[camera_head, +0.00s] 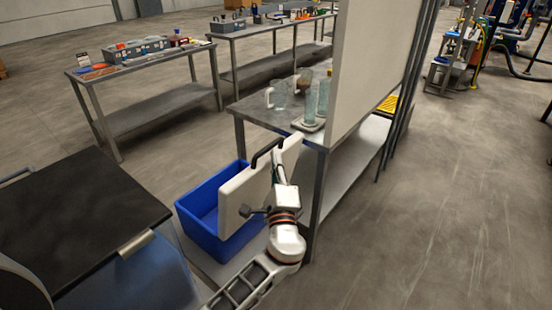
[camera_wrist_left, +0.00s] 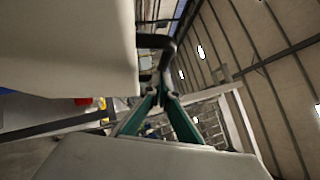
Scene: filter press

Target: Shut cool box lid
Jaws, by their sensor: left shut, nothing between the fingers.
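The cool box is a blue open-topped tub (camera_head: 208,232) left of my left arm in the head view. Its white lid (camera_head: 243,198) stands raised, nearly upright, along the box's right side, with a black handle (camera_head: 267,151) on its upper edge. My left gripper (camera_head: 277,172) is shut and empty, at the right side of the lid just below the handle. In the left wrist view the green fingers (camera_wrist_left: 163,92) meet close under the black handle (camera_wrist_left: 164,54), with the white lid (camera_wrist_left: 65,45) at upper left. Whether they touch it I cannot tell. My right gripper is not in view.
A metal table (camera_head: 257,110) with jugs and glassware stands right behind the box, with a tall white panel (camera_head: 375,60) at its right. A black-topped surface (camera_head: 75,215) is at left. Two benches with small items stand farther back. Open floor lies at right.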

